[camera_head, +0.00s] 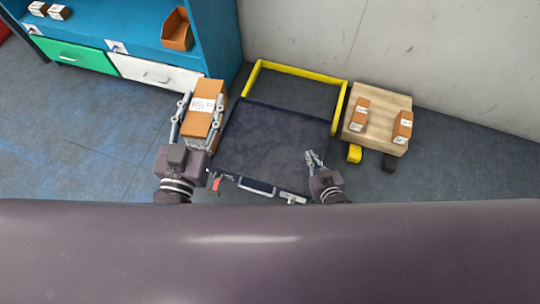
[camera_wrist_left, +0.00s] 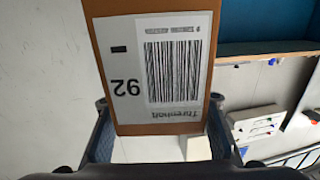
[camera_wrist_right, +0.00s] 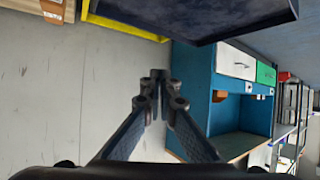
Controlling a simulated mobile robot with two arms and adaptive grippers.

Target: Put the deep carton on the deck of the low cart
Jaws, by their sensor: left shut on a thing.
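The deep carton (camera_head: 204,117) is a brown box with a white label, just left of the low cart in the head view. My left gripper (camera_head: 202,100) is shut on it, one finger along each side. In the left wrist view the carton (camera_wrist_left: 165,128) fills the middle, its barcode label facing the camera. The low cart's deck (camera_head: 270,140) is dark blue and empty. The carton's height above the floor is hard to tell. My right gripper (camera_head: 315,158) is over the deck's right part, empty; its fingertips meet in the right wrist view (camera_wrist_right: 157,88).
A yellow rail (camera_head: 303,72) stands at the cart's far end. A wooden pallet or platform (camera_head: 378,132) with two small cartons is to the right. A blue shelf unit (camera_head: 215,50) with drawers and an orange bin (camera_head: 177,32) stands at the back left. Floor at left is clear.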

